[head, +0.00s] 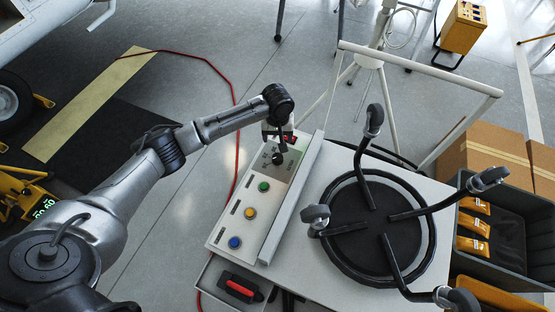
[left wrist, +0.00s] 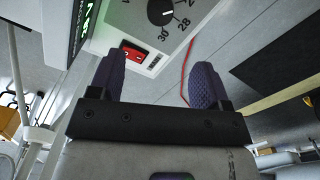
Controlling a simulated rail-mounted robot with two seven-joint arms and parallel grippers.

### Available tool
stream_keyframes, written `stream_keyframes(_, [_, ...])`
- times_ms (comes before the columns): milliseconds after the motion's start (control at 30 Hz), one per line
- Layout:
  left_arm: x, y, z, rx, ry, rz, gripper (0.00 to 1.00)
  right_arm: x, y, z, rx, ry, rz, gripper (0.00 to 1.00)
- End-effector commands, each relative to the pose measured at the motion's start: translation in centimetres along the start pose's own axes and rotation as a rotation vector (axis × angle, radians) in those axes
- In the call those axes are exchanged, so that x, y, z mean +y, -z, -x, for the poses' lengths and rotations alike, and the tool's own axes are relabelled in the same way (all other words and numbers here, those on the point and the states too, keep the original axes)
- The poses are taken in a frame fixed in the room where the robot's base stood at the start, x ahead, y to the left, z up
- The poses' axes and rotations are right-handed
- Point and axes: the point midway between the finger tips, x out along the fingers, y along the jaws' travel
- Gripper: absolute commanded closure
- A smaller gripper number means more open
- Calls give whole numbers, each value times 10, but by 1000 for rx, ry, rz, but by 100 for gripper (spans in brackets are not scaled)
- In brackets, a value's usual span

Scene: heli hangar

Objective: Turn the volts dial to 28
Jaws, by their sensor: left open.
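The volts dial (left wrist: 161,12) is a black knob with a white mark at the top of the left wrist view, partly cut off. The printed numbers 30 and 28 show beside it; exactly where its mark points I cannot tell. In the head view the dial (head: 277,159) sits near the far end of the pale control panel (head: 227,222). My left gripper (head: 282,145) is over this end of the panel. In the left wrist view its two purple fingers (left wrist: 157,80) are apart with nothing between them, and the dial lies beyond the fingertips. My right gripper is not in view.
Green (head: 264,186), yellow (head: 250,212) and blue (head: 235,242) buttons line the panel. A red switch (left wrist: 132,54) and a green-digit display (left wrist: 88,20) are near the dial. An upturned black stool (head: 372,228) lies on the white cart right of the panel. A red cable (head: 233,95) crosses the floor.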

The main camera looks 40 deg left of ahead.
Motion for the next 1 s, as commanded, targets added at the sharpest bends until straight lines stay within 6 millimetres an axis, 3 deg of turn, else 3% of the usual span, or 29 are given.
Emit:
stream_keyframes(300, [0,0,-63,-1,2,0,29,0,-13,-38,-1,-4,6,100])
stream_keyframes(600, [-1,0,-109,0,2,0,29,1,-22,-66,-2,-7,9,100])
stream_keyframes(1000, [0,0,-130,1,0,-1,29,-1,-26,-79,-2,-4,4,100])
